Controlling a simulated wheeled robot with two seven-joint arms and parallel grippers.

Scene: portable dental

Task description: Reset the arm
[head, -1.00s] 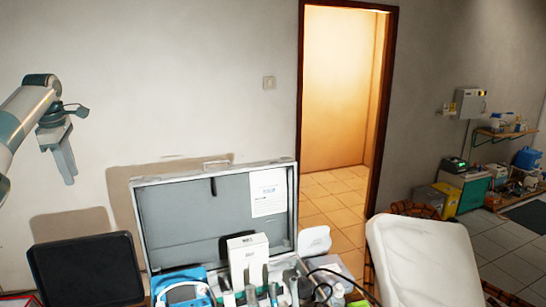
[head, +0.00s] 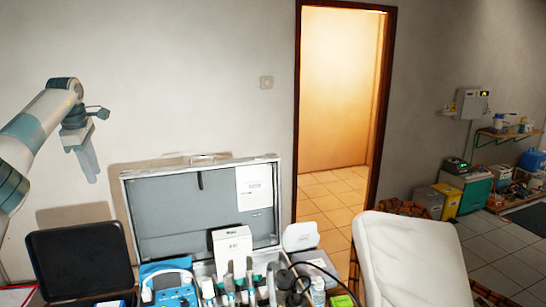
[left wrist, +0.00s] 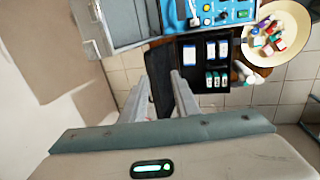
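My left gripper (head: 92,175) hangs from my left arm at the left of the head view, in front of the bare wall and above an open black case (head: 85,262). In the left wrist view its two fingers (left wrist: 163,95) stand apart with nothing between them, so it is open and empty. The black case with small bottles and boxes (left wrist: 208,80) lies beyond the fingers there. My right arm and right gripper are not in view.
An open grey metal case (head: 205,215) holds a white box (head: 232,245), bottles and tools. A blue device (head: 168,285) is beside it. A white dental chair (head: 412,255) stands right. A round tray of small items (left wrist: 276,35) shows in the left wrist view.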

